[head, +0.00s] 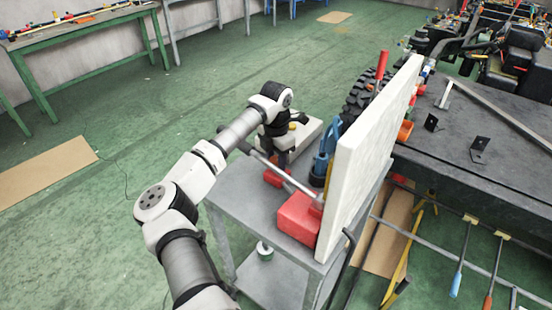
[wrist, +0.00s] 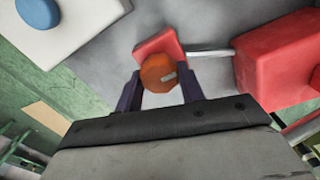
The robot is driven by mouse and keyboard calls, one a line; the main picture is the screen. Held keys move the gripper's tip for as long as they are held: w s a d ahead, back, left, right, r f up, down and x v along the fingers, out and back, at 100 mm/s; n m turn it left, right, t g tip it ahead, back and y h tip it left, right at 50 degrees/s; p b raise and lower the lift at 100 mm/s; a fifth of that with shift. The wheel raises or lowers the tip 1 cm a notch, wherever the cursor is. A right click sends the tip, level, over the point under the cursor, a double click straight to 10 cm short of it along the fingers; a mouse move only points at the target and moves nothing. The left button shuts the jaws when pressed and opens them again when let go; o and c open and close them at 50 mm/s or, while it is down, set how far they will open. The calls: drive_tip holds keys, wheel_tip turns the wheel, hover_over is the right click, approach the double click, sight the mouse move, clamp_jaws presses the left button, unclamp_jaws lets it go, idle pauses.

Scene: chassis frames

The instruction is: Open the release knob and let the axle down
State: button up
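The orange knob (wrist: 158,73), with a pale mark on its face, sits in front of a small red block (wrist: 160,45) in the wrist view. My gripper (wrist: 160,82) has its two dark purple fingers apart, one on each side of the knob. I cannot tell whether they touch it. A metal rod (wrist: 208,53) runs from the small block toward a large red block (wrist: 280,62). In the head view my gripper (head: 283,160) points down over the grey cart (head: 245,190), near the small red block (head: 272,178). The knob is hidden there, and I cannot make out the axle.
A tall white panel (head: 365,150) stands on the cart's right side, beside the large red block (head: 298,217). A pale box with a blue round top (wrist: 38,12) lies near my gripper. A dark chassis table (head: 480,170) is to the right. Green floor is open at left.

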drive_tip(key=shift+c, duration=1)
